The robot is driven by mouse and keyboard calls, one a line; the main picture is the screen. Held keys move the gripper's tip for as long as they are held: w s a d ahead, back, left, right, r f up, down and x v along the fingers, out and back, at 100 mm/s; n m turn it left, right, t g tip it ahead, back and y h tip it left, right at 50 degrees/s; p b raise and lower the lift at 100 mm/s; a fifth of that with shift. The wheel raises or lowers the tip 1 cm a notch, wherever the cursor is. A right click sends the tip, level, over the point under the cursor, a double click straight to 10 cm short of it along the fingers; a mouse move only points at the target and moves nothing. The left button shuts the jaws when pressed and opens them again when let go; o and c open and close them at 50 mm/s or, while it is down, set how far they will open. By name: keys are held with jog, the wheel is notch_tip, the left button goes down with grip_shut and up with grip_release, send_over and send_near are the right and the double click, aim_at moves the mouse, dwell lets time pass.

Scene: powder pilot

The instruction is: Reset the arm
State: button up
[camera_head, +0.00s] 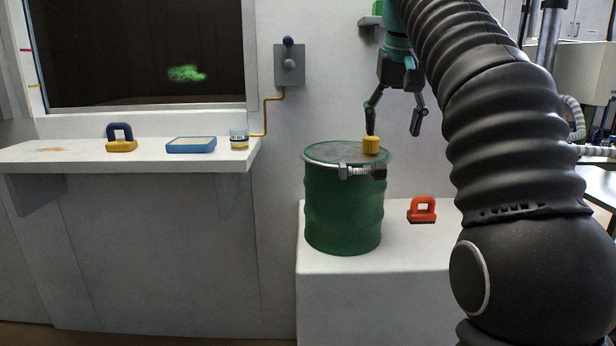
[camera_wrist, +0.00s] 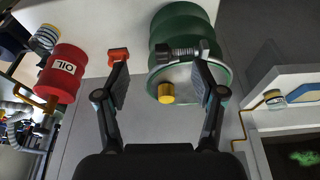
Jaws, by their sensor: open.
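My gripper (camera_head: 394,118) hangs above the green drum (camera_head: 342,215), with its two fingers spread apart and nothing between them. In the wrist view my gripper (camera_wrist: 162,82) also shows open, its fingertips reaching towards the drum (camera_wrist: 180,28) and the red-orange handled block (camera_wrist: 118,55). My arm, in a black ribbed sleeve, comes in from the upper right of the head view. A yellow cap (camera_head: 371,145) stands on the drum's lid, below the left finger and apart from the gripper as far as I can tell.
A bolted clamp ring (camera_head: 362,171) circles the drum's lid. A red handled block (camera_head: 422,210) sits on the white plinth (camera_head: 400,285). The wall shelf (camera_head: 75,158) holds a yellow-and-blue handled block (camera_head: 121,138), a blue tray (camera_head: 191,145) and a jar (camera_head: 239,138). A red OIL drum (camera_wrist: 62,75) shows in the wrist view.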

jog(key=s+f+t, duration=0.1)
jog(key=s+f, duration=1.1)
jog(key=f, duration=0.4)
jog(key=s+d+f+t, duration=0.1)
jog(key=s+f, duration=1.2)
jog(key=f, duration=0.3)
jog(key=shift+s+f+n, duration=0.15)
jog(key=shift+f+n, duration=0.1)
jog(key=shift+n, duration=0.05)
